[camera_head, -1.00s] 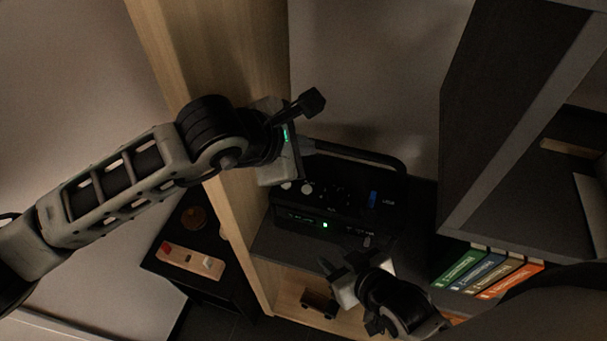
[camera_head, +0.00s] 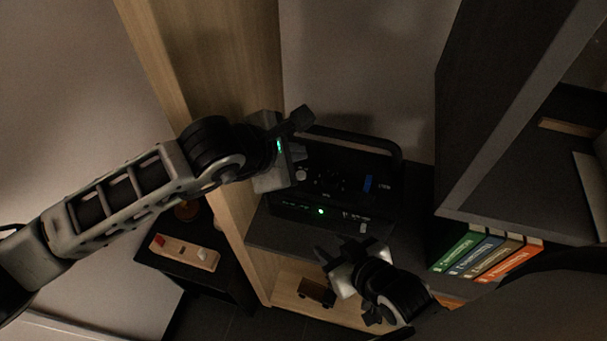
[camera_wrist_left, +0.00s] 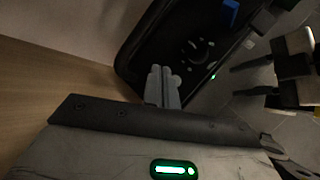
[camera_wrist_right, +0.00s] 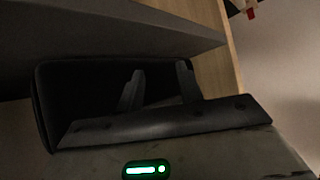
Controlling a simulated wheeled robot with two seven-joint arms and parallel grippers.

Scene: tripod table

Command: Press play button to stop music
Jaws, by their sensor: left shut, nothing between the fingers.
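The music player (camera_head: 335,183) is a black box with a carry handle, standing on a dark shelf. It has a lit green light on its front, pale knobs and a blue tab on top. It also shows in the left wrist view (camera_wrist_left: 150,35). I cannot make out which control is the play button. My left gripper (camera_head: 299,153) is over the player's left end, fingers together and empty; contact is unclear. Its fingers show in the left wrist view (camera_wrist_left: 163,85). My right gripper (camera_head: 328,262) is in front of and below the player, fingers apart (camera_wrist_right: 158,88) and empty.
A wooden panel (camera_head: 215,75) stands close left of the player. A dark shelf unit (camera_head: 490,150) with several upright books (camera_head: 485,255) is at the right. A small brown toy (camera_head: 317,291) lies on the lower shelf. A low black table is at lower left.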

